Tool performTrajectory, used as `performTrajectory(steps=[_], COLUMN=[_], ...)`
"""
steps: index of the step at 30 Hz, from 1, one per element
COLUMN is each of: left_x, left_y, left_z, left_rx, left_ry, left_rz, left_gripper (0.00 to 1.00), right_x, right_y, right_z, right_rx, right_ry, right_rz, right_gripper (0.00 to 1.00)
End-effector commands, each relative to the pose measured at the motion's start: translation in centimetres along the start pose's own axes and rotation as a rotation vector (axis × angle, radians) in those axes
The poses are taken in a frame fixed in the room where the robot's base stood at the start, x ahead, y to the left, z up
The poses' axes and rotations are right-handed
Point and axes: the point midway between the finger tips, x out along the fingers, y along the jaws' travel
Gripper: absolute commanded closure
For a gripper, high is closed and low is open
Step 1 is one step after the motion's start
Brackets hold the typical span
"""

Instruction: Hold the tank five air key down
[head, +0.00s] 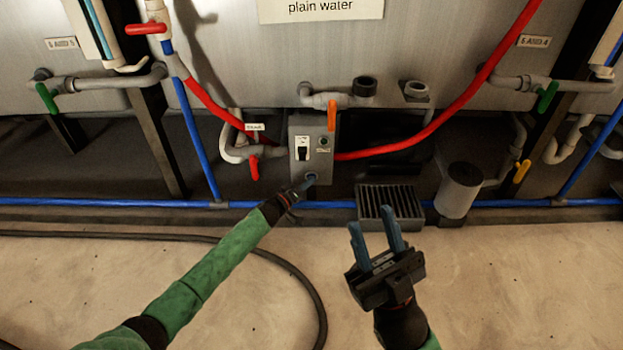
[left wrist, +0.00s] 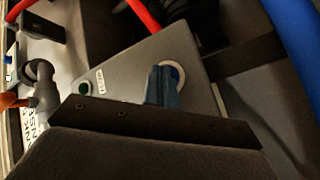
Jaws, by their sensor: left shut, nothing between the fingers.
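A grey control box (head: 300,165) stands below the tank with the "plain water" sign. It carries a dark switch (head: 301,153), a small green button (head: 323,143) and, low down, a round key with a pale blue-white ring (left wrist: 180,70). My left gripper (head: 308,183) is shut and empty, with its fingertips at this round key. In the left wrist view the blue fingers (left wrist: 163,85) cover part of the key; they seem to touch it, but how far it is pressed cannot be told. My right gripper (head: 376,238) is open and empty above the floor.
A red hose (head: 430,133) and a blue pipe (head: 130,202) run beside and below the box. A grey grated block (head: 391,205) and a grey cylinder (head: 458,190) stand to its right. A dark hose (head: 300,270) curves over the otherwise clear floor.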

Motion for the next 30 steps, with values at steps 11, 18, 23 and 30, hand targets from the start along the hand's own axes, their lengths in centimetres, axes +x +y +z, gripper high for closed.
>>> performTrajectory(steps=[11, 18, 23, 30], left_x=[0.0, -0.1, -0.5, -1.1], left_y=[0.0, 0.1, 0.5, 0.9], left_z=[-0.1, 0.0, 0.2, 0.7], left_rx=[0.0, 0.0, -0.001, -0.001], left_ry=[0.001, 0.0, 0.0, 0.0], left_rz=[0.0, -0.001, -0.001, -0.001], left_gripper=[1.0, 1.0, 1.0, 1.0], right_x=[0.1, 0.3, 1.0, 1.7], right_y=[0.0, 0.0, 0.1, 0.2], right_z=[0.0, -0.1, -0.5, -0.9], right_rx=[0.0, 0.001, 0.001, 0.0], right_ry=[0.002, 0.002, 0.001, 0.001], right_rz=[0.005, 0.003, 0.003, 0.003], right_gripper=[0.64, 0.64, 0.64, 0.64])
